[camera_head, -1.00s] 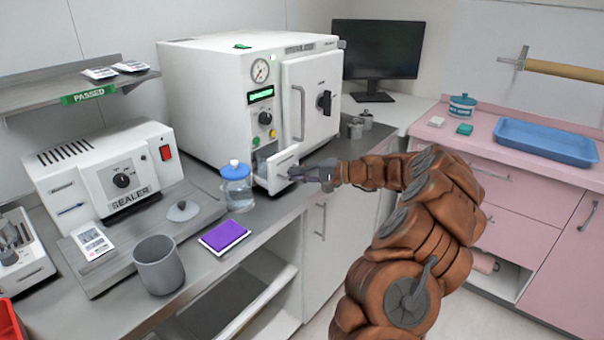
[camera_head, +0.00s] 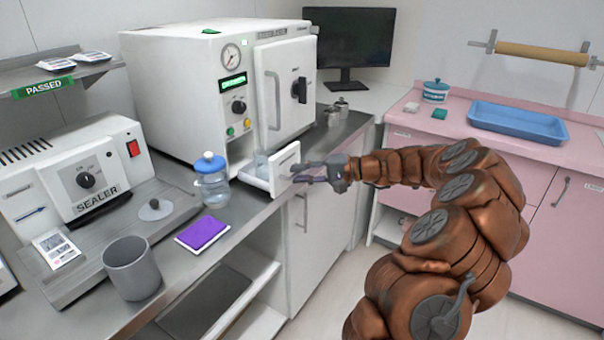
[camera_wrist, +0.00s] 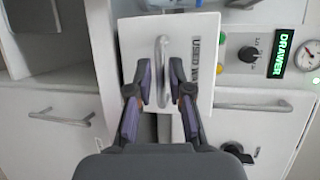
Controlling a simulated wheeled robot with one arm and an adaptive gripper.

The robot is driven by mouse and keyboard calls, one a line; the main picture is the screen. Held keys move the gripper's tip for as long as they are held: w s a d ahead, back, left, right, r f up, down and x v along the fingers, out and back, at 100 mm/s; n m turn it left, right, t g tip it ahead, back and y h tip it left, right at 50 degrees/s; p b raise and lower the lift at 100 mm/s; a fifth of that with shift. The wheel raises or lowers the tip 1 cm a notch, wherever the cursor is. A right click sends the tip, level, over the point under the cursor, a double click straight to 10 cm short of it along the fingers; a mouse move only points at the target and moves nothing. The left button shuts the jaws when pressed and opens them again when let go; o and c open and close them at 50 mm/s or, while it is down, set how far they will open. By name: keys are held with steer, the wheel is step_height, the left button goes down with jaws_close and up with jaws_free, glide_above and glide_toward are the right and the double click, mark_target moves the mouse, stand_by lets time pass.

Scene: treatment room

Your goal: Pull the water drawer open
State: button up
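The water drawer (camera_head: 284,172) is a white box low on the front of the white sterilizer (camera_head: 165,95). It stands pulled out, with its side and part of its inside showing in the head view. In the wrist view its front (camera_wrist: 205,60) carries an upright metal handle (camera_wrist: 162,65) and the partly cut-off print "USED W". My gripper (camera_head: 300,173) is at the drawer front. In the wrist view its fingers (camera_wrist: 162,88) are spread, one on each side of the handle, with a visible gap to it.
A blue-capped water jar (camera_head: 211,185) stands close to the drawer's left. A purple pad (camera_head: 203,232) and a grey cup (camera_head: 131,268) are on the counter. The sterilizer display (camera_wrist: 283,53) reads "DRAWER". A cabinet (camera_head: 310,240) is below, and open floor lies to its right.

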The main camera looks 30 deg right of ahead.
steer(key=shift+o, duration=1)
steer(key=v, duration=1.2)
